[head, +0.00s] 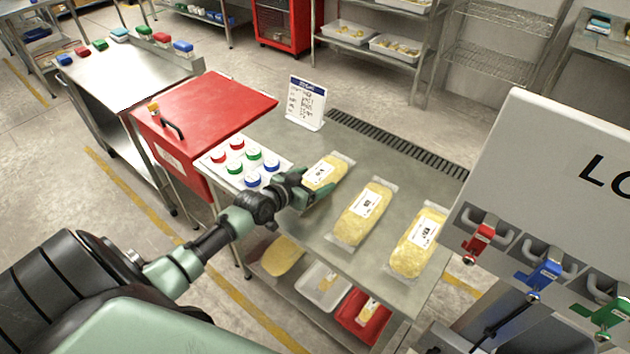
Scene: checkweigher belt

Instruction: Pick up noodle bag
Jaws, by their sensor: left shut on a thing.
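Three noodle bags lie on the grey steel table (345,140), each a clear bag of yellow noodles with a white label. The left noodle bag (328,168) is at my left gripper (312,187), which is shut on its near end. The bag is at or just above the table top; I cannot tell which. The middle noodle bag (362,212) and the right noodle bag (418,243) lie apart from it, untouched. The fingers hide part of the held bag's near end. My right gripper does not show.
A white board (245,165) with red, green and blue pieces lies beside my left wrist. A small sign (306,103) stands behind the bags. A red cabinet (205,105) is at the left. A large white panel (550,180) with coloured padlocks blocks the right side.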

